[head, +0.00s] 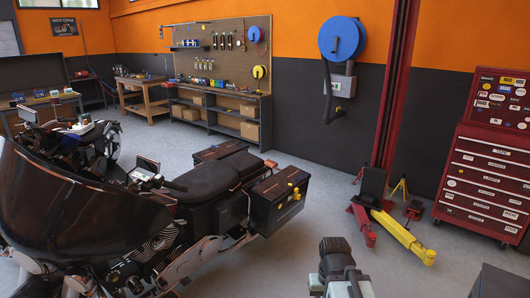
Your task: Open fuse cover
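A grey box (340,86) with a front face and small markings is fixed on the dark wall, below a round blue reel. It may bear the fuse cover, but I cannot tell for sure. Its front looks shut. My gripper (336,246) is at the bottom centre, dark and grey, seen from behind and above. It is well apart from the wall box, with open floor between. Its fingertips are not clear, so I cannot tell whether it is open or shut.
A dark motorcycle (200,185) with side cases fills the left. A red tool cabinet (485,190) stands right. Red and yellow jacks (405,235) lie near a red post (393,90). A workbench (222,112) lines the back wall. Grey floor between motorcycle and jacks is clear.

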